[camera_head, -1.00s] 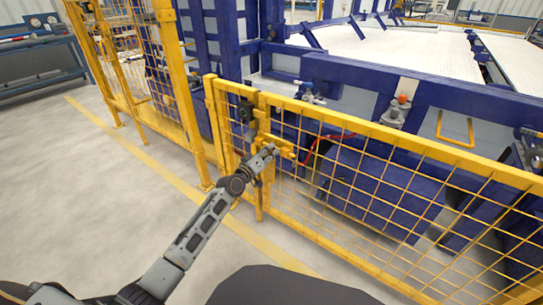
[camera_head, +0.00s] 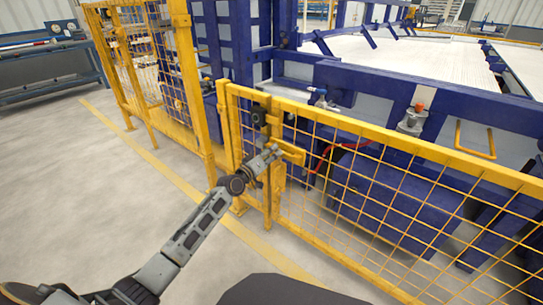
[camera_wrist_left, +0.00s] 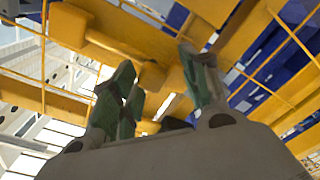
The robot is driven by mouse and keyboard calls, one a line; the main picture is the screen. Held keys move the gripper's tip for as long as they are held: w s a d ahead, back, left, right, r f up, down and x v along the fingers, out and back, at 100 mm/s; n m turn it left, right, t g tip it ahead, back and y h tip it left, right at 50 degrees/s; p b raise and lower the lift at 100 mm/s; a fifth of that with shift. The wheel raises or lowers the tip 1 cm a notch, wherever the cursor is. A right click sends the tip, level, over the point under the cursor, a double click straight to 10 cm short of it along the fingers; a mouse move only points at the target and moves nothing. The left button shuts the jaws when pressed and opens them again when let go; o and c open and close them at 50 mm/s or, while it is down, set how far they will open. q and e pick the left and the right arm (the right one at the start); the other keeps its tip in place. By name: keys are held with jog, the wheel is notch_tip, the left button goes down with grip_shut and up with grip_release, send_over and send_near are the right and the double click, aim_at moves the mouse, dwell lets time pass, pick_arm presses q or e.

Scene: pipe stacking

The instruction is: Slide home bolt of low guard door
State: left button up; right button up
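The low guard door (camera_head: 400,205) is a yellow mesh panel with a yellow top rail, and it looks shut against its post. Its yellow bolt (camera_head: 291,152) sits near the door's left end, below the top rail. My left gripper (camera_head: 275,154) is right at the bolt's left side. In the left wrist view, the fingers (camera_wrist_left: 163,88) stand apart, with a yellow bolt part (camera_wrist_left: 152,76) behind and between them. I cannot tell whether they touch it. The bolt's far end is hard to make out. My right gripper is out of view.
A dark latch box (camera_head: 260,112) is on the post above the bolt. Taller yellow fencing (camera_head: 150,80) stands to the left. Blue machine frames (camera_head: 390,205) are behind the door. The grey floor (camera_head: 90,190) at left is clear.

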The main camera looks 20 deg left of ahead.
pick_arm(q)
jog(key=shift+d, duration=0.15)
jog(key=shift+s, duration=0.2)
jog(key=shift+s+a, duration=0.2)
jog(key=shift+s, duration=0.45)
jog(key=v, duration=1)
jog(key=shift+a, duration=0.2)
jog(key=shift+s, duration=0.1)
dwell(0.4)
